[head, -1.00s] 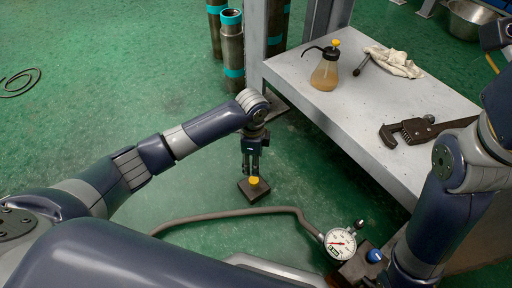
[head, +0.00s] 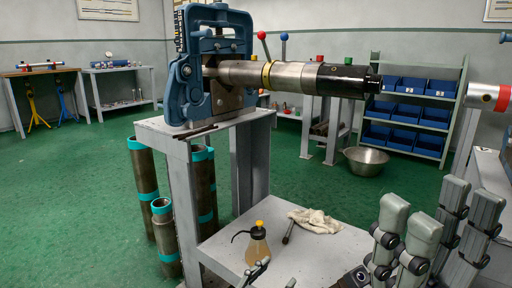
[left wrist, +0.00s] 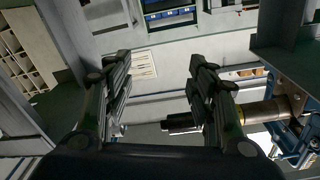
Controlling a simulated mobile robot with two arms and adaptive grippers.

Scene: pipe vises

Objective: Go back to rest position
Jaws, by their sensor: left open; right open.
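My right gripper (head: 435,215) stands at the lower right of the head view, fingers up, open, with nothing visible between them. My left gripper (left wrist: 160,80) shows in the left wrist view with its two fingers well apart and empty. Small dark parts at the bottom edge of the head view may be its tips; I cannot tell. The blue vise (head: 205,75) holds a steel pipe (head: 290,76) with a yellow band and a black end. In the left wrist view the pipe (left wrist: 255,112) appears tilted beyond the right finger.
A low grey bench (head: 225,250) carries an oil bottle (head: 257,247), a dark rod (head: 288,232) and a white rag (head: 318,222). Upright pipes (head: 146,185) stand on the floor at left. A metal bowl (head: 365,161) and a blue-bin shelf (head: 405,115) are behind.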

